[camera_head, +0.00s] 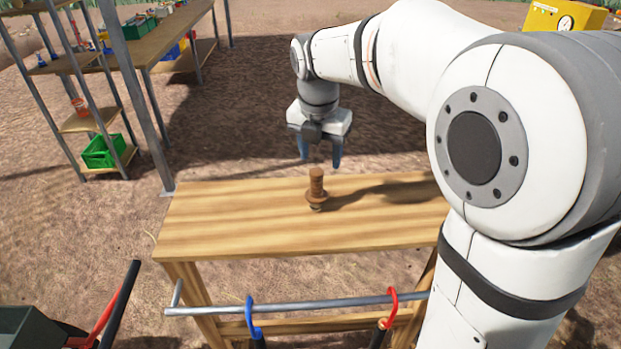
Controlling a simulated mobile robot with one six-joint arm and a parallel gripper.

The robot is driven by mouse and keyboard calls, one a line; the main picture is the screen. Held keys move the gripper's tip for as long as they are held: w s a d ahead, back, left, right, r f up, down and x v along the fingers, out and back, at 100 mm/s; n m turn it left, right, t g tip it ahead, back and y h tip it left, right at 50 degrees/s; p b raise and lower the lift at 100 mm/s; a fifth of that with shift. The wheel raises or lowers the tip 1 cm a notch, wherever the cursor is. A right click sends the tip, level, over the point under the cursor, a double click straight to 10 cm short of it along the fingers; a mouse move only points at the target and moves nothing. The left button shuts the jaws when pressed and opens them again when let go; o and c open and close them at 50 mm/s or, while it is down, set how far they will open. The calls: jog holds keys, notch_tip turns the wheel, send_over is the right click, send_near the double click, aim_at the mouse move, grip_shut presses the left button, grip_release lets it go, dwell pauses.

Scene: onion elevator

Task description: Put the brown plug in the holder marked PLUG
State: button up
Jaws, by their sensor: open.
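The brown plug (316,184) stands upright on the wooden table (230,225), near the middle of its top. It has a narrower upper part, a wider flange and a small base below. My gripper (320,160) points down with its two bluish fingers apart, empty, in line with the plug's top in this view. The gap in height and depth between fingers and plug is hard to tell. I see no holder marked PLUG in this view.
A metal rail (300,306) with a blue hook (251,315) and a red hook (387,308) runs along the table's front. Shelves (90,120) with a green crate (103,150) stand at left. A yellow box with a gauge (545,18) is at upper right. The tabletop left of the plug is clear.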

aim_at(317, 171)
jog(key=shift+w+a+n, duration=0.2)
jog(key=shift+w+n, duration=0.1)
jog(key=shift+n, duration=0.1)
jog(key=shift+w+f, duration=0.1)
jog(key=shift+f, duration=0.15)
jog(key=f+p, duration=0.1)
jog(key=f, duration=0.6)
jog(key=shift+w+f+p, duration=0.2)
jog(key=shift+p, duration=0.1)
grip_shut()
